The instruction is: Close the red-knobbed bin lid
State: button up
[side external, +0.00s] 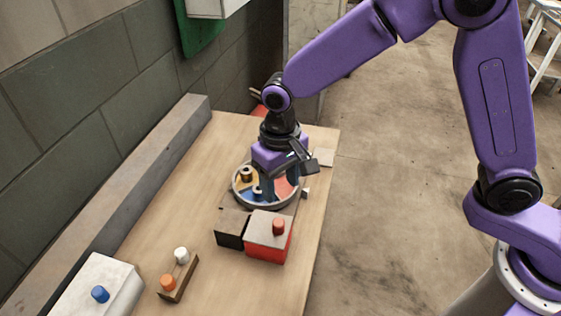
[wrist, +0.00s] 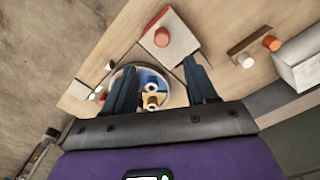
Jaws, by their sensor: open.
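The red-knobbed lid (side external: 258,223) is a grey, flat plate with a red knob (side external: 278,226) on top. It lies over a red box (side external: 267,252), beside a dark box part (side external: 230,240) with a brownish top. In the wrist view the lid (wrist: 180,45) and its knob (wrist: 161,37) show beyond the fingertips. I cannot tell how far the lid covers the bin. My gripper (side external: 280,182) points down over the round tray, behind the bin. It is open and empty, its two fingers apart in the wrist view (wrist: 160,64), and not touching the knob.
The round tray (side external: 236,192) has coloured sections and small knobs. A wooden block (side external: 178,281) with white and orange pegs and a white box (side external: 100,285) with a blue knob stand front left. A grey beam (side external: 120,180) runs along the wall. Bare tabletop lies left of the bin.

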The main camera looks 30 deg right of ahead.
notch_tip(320, 180, up, 5)
dwell(0.3)
dwell(0.4)
jog(key=s+d+r+n, duration=0.2)
jog(key=s+d+n, duration=0.8)
jog(key=s+d, duration=1.3)
jog(key=shift+d, duration=0.9)
